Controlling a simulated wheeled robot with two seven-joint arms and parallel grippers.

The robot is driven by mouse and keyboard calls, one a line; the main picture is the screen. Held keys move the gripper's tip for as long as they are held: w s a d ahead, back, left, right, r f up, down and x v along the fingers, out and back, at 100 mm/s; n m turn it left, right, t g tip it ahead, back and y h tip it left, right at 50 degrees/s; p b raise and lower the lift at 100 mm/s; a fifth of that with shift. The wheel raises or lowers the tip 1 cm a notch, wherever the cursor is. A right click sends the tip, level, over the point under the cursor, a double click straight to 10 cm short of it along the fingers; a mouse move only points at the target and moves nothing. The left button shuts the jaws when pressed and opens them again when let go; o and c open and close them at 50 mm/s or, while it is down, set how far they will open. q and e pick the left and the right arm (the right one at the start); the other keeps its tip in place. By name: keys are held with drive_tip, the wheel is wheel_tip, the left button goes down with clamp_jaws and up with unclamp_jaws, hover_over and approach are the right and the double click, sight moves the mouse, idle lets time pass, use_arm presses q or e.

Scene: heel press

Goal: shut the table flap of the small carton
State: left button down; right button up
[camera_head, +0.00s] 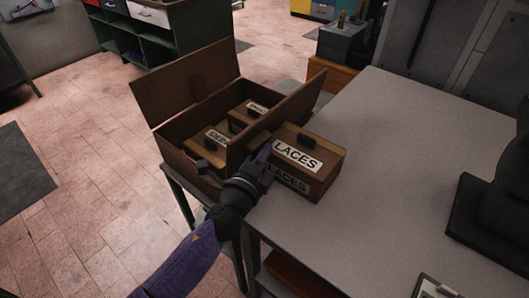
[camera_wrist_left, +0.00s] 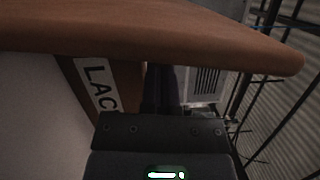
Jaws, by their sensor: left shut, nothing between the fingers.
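The small carton (camera_head: 173,152) is an open brown box standing at the table's left edge. Its table flap (camera_head: 293,108), on the right side, stands up and leans out over the table; it is not lying over the opening. In the left wrist view a brown board, seemingly this flap (camera_wrist_left: 150,35), spans the top. The opposite flap (camera_head: 185,84) also stands up. My left gripper (camera_head: 264,153) is shut and empty, on the table side of the flap, close beside it; I cannot tell if they touch. Its dark fingers show in the left wrist view (camera_wrist_left: 160,90). My right gripper is out of view.
A wooden LACES box (camera_head: 325,175) stands on the grey table (camera_head: 400,130), right beside my left gripper. Labelled boxes (camera_head: 212,140) sit inside the carton. A dark machine (camera_head: 490,220) stands at the right. The table's middle is clear.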

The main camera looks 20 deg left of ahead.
use_arm(q)
drive_tip(key=shift+w+a+r+n+p, duration=0.1)
drive_tip(key=shift+a+r+n+p, duration=0.15)
drive_tip(key=shift+a+n+p, duration=0.25)
